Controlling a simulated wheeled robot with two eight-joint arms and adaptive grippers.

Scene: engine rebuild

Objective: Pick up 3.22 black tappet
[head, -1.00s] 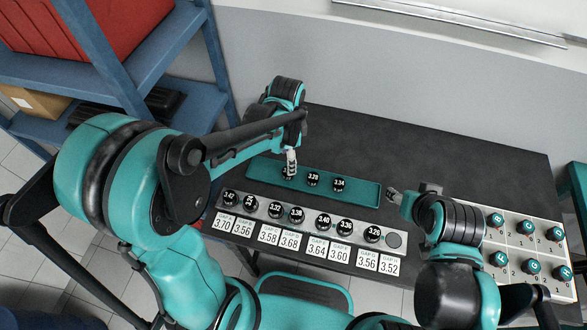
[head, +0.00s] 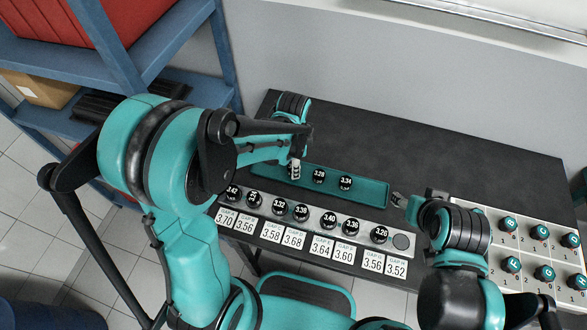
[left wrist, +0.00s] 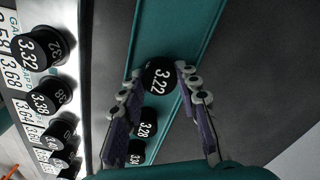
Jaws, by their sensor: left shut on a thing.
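The black 3.22 tappet (left wrist: 158,76) is a short round piece with white numerals. In the left wrist view it sits between the two fingertips of my left gripper (left wrist: 159,80), which is shut on it. In the head view my left gripper (head: 295,166) points down at the left end of the teal tray (head: 375,192) and mostly hides this tappet. I cannot tell whether the tappet is clear of the tray floor. Tappets 3.28 (head: 319,176) and 3.34 (head: 345,183) stand in the tray to the right. My right gripper (head: 398,200) is beyond the tray's right end; its jaw opening is unclear.
A pale rack (head: 266,209) in front of the tray holds several black tappets and one empty-looking round place (head: 401,242) at its right end. White gap labels (head: 321,248) line its front. The table's back (head: 430,150) is clear.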

